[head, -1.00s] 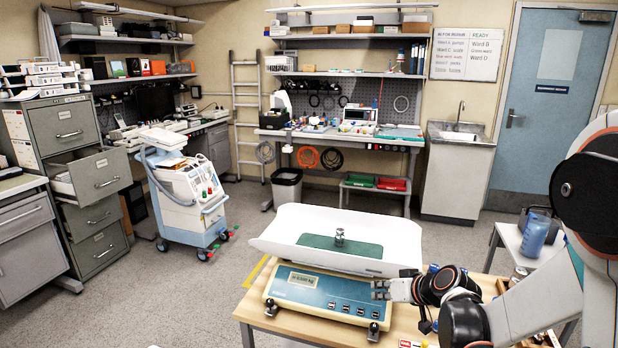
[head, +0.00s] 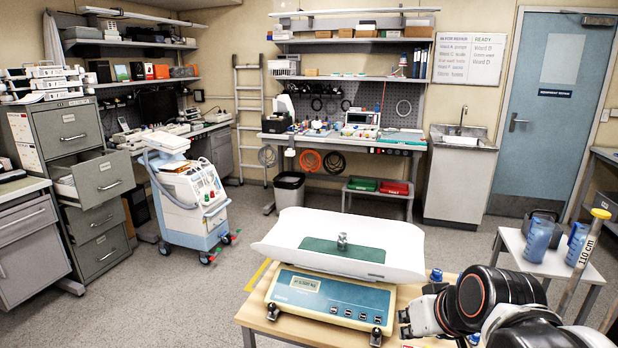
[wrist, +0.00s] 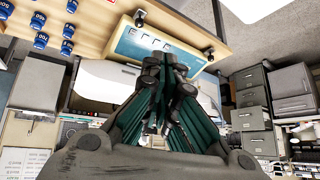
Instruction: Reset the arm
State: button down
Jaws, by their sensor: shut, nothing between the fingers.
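My gripper (head: 404,323) is at the right front of the wooden table, just right of the scale's front panel. Its fingers are shut and hold nothing. In the wrist view the dark fingers of my gripper (wrist: 166,75) come together in the middle, in front of the scale's blue panel (wrist: 150,45). My arm comes in from the lower right of the head view, low over the table's right side. The baby scale (head: 330,296) stands on the table with a white tray (head: 400,236) on top. A small metal weight (head: 342,241) stands on the tray's green mat (head: 318,247).
A bin (head: 289,190), a wheeled cart (head: 190,200) and a filing cabinet (head: 88,205) stand behind and left. The floor (head: 180,295) left of the table is clear.

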jog(key=s+d+h, duration=0.1)
jog(key=s, duration=0.8)
jog(key=shift+s+d+m+h, duration=0.25)
jog(key=shift+d+m+h, duration=0.05)
jog(key=shift+d+h, duration=0.1)
